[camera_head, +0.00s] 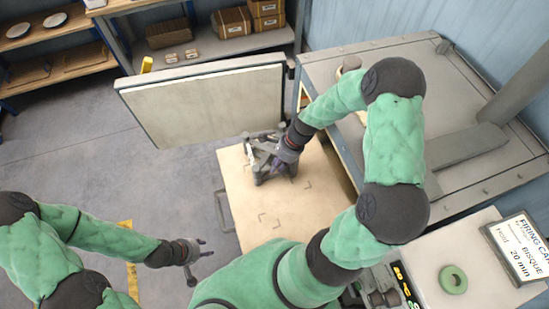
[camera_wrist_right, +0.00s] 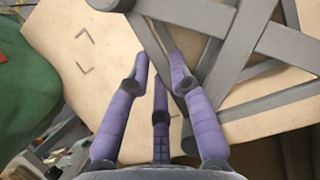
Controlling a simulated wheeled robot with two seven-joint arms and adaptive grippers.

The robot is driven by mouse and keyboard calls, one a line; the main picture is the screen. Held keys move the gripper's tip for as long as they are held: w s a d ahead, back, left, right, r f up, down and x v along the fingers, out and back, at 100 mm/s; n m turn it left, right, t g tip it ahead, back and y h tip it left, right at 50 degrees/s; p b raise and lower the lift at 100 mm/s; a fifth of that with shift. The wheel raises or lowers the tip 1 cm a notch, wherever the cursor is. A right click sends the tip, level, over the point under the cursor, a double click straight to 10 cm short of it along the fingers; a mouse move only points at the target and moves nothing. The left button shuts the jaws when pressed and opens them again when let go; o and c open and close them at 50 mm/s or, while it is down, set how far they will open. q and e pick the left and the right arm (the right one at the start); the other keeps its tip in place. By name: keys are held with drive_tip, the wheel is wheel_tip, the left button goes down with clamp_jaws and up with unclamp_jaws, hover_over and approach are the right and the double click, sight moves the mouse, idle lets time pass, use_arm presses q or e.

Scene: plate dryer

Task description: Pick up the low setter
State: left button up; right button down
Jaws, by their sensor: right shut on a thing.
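The low setter (camera_head: 262,170) is a grey frame of crossing bars on a pale shelf board (camera_head: 243,215) in the head view. In the right wrist view its grey bars (camera_wrist_right: 230,60) fill the upper right. My right gripper (camera_head: 283,157) is at the right side of the setter, with its purple fingers (camera_wrist_right: 163,78) shut on one bar. Whether the setter's feet touch the board is hard to tell. My left gripper (camera_head: 200,261) is open and empty, low at the left of the board, away from the setter.
An open kiln door (camera_head: 205,100) stands behind the board, and the grey kiln body (camera_head: 455,100) is at the right. A side table holds a firing card (camera_head: 520,248) and a green ring (camera_head: 453,279). Shelves (camera_head: 50,70) line the back.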

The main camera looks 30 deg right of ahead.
drive_tip(key=shift+w+r, duration=0.1)
drive_tip(key=shift+r, duration=0.45)
wheel_tip(320, 180, up, 2)
drive_tip(key=shift+r+p, duration=0.2)
drive_tip(key=shift+p, duration=0.2)
drive_tip(key=s+a+r+p, duration=0.3)
drive_tip(key=s+a+r, duration=0.5)
drive_tip(key=s, duration=0.4)
wheel_tip(320, 180, up, 8)
drive_tip(key=p, duration=0.7)
drive_tip(key=shift+d+r, duration=0.25)
drive_tip(key=shift+d, duration=0.2)
